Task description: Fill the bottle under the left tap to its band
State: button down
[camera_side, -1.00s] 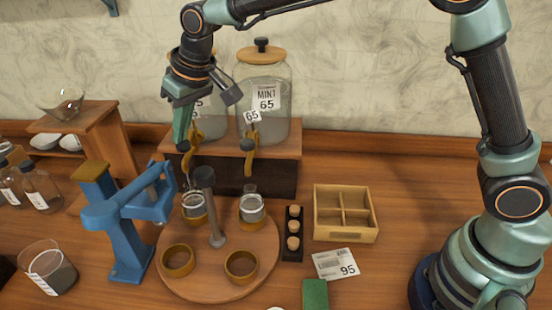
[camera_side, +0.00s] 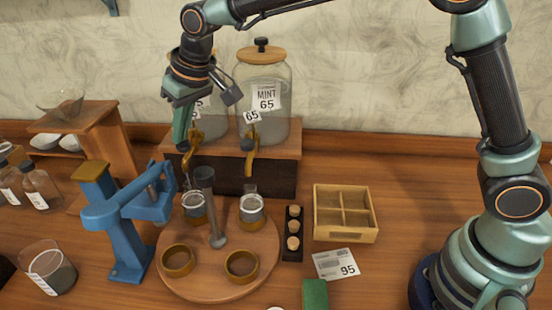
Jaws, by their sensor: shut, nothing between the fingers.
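My gripper (camera_side: 182,146) is shut and empty, pointing down at the left tap (camera_side: 195,138). It looks very close to the tap; I cannot tell whether it touches it. The left tap is brass-coloured, on the left glass jar (camera_side: 213,122), which my gripper partly hides. A small clear bottle (camera_side: 194,203) stands upright in a holder on the round wooden turntable (camera_side: 215,285), below the left tap. Its liquid level and band are too small to read. A second bottle (camera_side: 252,206) stands below the right tap (camera_side: 249,160).
The mint jar (camera_side: 264,115) stands at the right. A grey post (camera_side: 209,205) rises from the turntable, with two empty ring holders in front. A blue press (camera_side: 122,220) stands at left. A corks rack (camera_side: 293,235), divided wooden box (camera_side: 345,232) and price card (camera_side: 336,264) lie at right.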

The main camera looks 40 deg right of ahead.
dwell(0.4)
notch_tip(320, 180, up, 6)
jog(key=shift+r, duration=0.55)
jog(key=s+d+r+m, duration=0.1)
jog(key=s+d, duration=0.3)
jog(key=d, duration=0.3)
jog(key=s+d+r+m, duration=0.15)
jog(key=s+d, duration=0.25)
jog(key=d, duration=0.4)
jog(key=s+d+f+h, duration=0.1)
jog(key=s+d+f, duration=0.2)
jog(key=s+d, duration=0.2)
jog(key=s+d+f+t+h, duration=0.1)
jog(key=s+d+f, duration=0.2)
jog(key=s+d, duration=0.2)
jog(key=s, duration=0.3)
jog(key=shift+s+f+m+t, duration=0.15)
jog(key=shift+f+m+t, duration=0.15)
jog(key=shift+m, duration=0.05)
